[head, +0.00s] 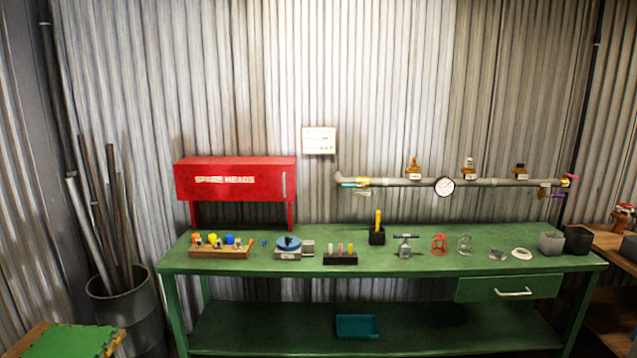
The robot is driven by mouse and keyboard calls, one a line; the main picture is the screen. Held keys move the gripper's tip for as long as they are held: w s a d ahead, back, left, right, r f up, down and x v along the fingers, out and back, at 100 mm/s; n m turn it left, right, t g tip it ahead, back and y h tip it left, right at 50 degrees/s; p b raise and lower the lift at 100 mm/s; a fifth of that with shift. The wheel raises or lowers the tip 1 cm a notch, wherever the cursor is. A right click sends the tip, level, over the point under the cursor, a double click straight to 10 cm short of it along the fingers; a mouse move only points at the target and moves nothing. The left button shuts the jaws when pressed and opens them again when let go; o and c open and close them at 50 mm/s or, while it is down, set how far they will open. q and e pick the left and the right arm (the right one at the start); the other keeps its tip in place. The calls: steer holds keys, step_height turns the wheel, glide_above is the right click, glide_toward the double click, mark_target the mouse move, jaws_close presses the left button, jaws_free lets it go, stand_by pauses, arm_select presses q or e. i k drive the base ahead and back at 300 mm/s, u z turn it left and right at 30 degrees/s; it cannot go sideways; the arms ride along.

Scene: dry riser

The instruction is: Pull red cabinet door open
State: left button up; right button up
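The red cabinet (235,180) stands on red legs at the back left of the green bench, in the head view. White lettering reading "SPARE HEADS" is on its front door (240,190). The door looks closed. A grey vertical handle (284,186) is at the door's right end. Neither of my grippers shows in this view.
The green bench (430,262) carries a wooden rack (220,251) of coloured parts before the cabinet, a blue-topped device (288,246) and several small tools. A pipe with a gauge (444,186) runs along the wall at right. A barrel of rods (125,310) stands left.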

mark_target(196, 178)
steer(key=z, duration=0.05)
steer(key=i, duration=1.35)
steer(key=u, duration=0.55)
steer(key=i, duration=0.5)
steer(key=u, duration=0.3)
steer(key=k, duration=0.9)
steer(key=u, duration=0.2)
steer(key=i, duration=0.9)
steer(key=z, duration=0.05)
